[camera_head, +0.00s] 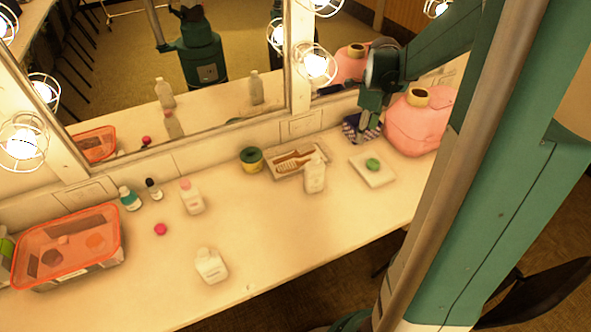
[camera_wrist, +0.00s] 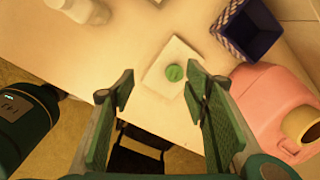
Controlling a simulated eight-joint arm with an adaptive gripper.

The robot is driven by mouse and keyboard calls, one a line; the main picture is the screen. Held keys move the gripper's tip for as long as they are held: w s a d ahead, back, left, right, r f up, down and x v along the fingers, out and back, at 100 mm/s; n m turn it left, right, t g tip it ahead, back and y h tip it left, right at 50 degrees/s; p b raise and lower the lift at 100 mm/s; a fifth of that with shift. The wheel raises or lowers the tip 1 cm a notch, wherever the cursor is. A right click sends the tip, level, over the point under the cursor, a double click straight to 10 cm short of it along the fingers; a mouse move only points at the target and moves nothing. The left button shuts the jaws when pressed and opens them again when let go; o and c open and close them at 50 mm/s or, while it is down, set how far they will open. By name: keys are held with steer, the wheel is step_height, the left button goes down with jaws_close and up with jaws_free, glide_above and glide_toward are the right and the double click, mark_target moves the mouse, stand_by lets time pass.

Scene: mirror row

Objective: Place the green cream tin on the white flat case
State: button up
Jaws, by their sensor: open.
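The green cream tin (camera_head: 373,164) is a small round disc lying flat on the white flat case (camera_head: 386,179), toward the right end of the counter. In the wrist view the tin (camera_wrist: 174,73) also rests on the pale square case (camera_wrist: 160,78), inside its edges. My gripper (camera_head: 369,133) is above the back of the counter, near the pink jug. In the wrist view my gripper (camera_wrist: 160,90) has its fingers wide apart with nothing between them. The tin and case are beyond the fingertips and apart from them.
A pink jug (camera_head: 412,128) stands right of the case, and a dark patterned box (camera_wrist: 252,28) stands behind it. A white bottle (camera_head: 315,176) and a tray with brushes (camera_head: 279,167) are to the left. The mirror runs behind. The front middle counter is mostly clear.

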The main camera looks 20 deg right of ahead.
steer(key=s+a+r+n+t, duration=0.1)
steer(key=s+a+r+n, duration=0.1)
steer(key=a+r+n, duration=0.4)
steer(key=s+a+r+n+t, duration=0.1)
steer(key=s+a+n, duration=0.15)
steer(key=a, duration=0.45)
steer(key=s+a+r+n+t, duration=0.1)
steer(key=a+r+n, duration=0.3)
steer(key=a+n, duration=0.25)
steer(key=s+a+r+n+t, duration=0.2)
steer(key=s+a+n+t, duration=0.1)
steer(key=s+a+n, duration=0.8)
steer(key=a+n, duration=0.3)
steer(key=a, duration=0.1)
steer(key=shift+s+a+y, duration=0.2)
steer(key=shift+s+y, duration=0.1)
steer(key=shift+s, duration=0.05)
